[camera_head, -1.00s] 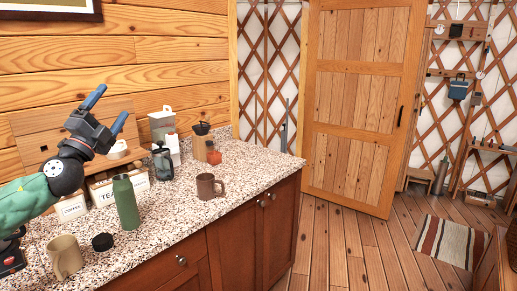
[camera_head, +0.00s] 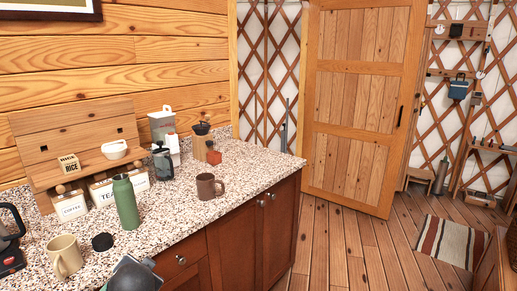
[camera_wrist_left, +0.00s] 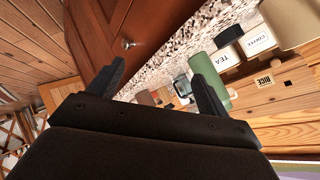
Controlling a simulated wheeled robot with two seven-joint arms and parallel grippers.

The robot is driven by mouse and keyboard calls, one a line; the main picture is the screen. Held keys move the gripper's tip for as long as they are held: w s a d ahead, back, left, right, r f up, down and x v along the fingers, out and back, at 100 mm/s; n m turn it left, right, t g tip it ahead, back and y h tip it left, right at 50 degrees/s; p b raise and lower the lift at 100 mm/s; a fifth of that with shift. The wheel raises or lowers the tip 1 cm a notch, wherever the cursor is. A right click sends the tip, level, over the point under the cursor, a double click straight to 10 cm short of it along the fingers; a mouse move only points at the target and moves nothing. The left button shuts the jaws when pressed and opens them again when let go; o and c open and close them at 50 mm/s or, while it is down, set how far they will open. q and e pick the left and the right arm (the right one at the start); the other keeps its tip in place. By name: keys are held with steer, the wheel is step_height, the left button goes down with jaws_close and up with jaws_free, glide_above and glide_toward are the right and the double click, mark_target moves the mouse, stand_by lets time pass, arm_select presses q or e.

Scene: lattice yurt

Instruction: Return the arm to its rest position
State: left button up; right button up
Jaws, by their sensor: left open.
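My left gripper (camera_wrist_left: 160,88) shows in the left wrist view with its two dark fingers spread apart and nothing between them. Past the fingers are the counter edge, the green bottle and the canisters, all turned on their side. In the head view only a dark grey part of my left arm shows at the bottom edge, low in front of the counter (camera_head: 225,178); the fingers cannot be made out there. My right gripper is in neither view.
A beige mug (camera_head: 65,257), a black lid (camera_head: 103,242), a green bottle (camera_head: 126,203) and a brown mug (camera_head: 206,187) stand on the counter. A black kettle (camera_head: 8,243) is at the left edge.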

arm_select(q)
steer(key=s+d+f+n+g+h, duration=0.1)
steer(key=s+d+f+g, duration=0.1)
steer(key=s+d+f, duration=0.3)
steer(key=s+d+f+n+g+h, duration=0.1)
steer(key=s+d+f+g+h, duration=0.1)
steer(key=s+f, duration=1.1)
steer(key=s+d+f+n+g+h, duration=0.1)
steer(key=s+d+f+g, duration=0.3)
steer(key=s, duration=1.1)
steer(key=d+f+h, duration=0.1)
steer(key=d+f, duration=0.2)
steer(key=f, duration=0.1)
steer(key=shift+d+f, duration=0.35)
steer(key=shift+f, duration=0.05)
